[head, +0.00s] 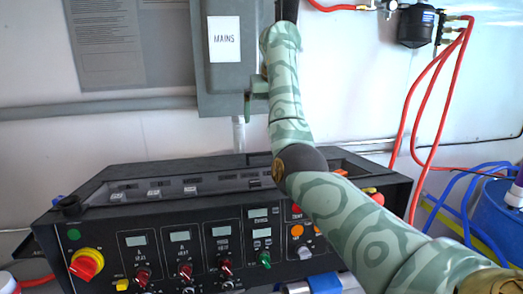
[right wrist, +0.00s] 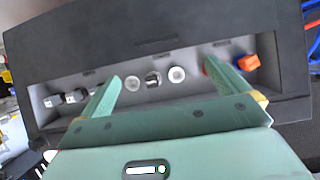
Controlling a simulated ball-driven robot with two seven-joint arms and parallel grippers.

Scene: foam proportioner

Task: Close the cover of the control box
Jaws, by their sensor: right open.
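The control box (head: 160,220) is a wide black console with knobs and small displays on its sloped front. Its long top recess shows small light fittings. The box also fills the right wrist view (right wrist: 190,30), with the recess, round white fittings and an orange part at the right end. I cannot clearly tell which part is its cover. My right gripper (right wrist: 164,70) is open and empty, its green fingers spread over the recess; contact cannot be told. In the head view my right arm crosses and hides part of the box. My left gripper is not in view.
A grey MAINS box (head: 225,75) hangs on the wall behind the console, close by my right arm. Red hoses (head: 436,95) hang at the right, and blue hoses (head: 470,205) lie by a blue container (head: 492,220). Wall left of the MAINS box carries a grey notice board (head: 130,45).

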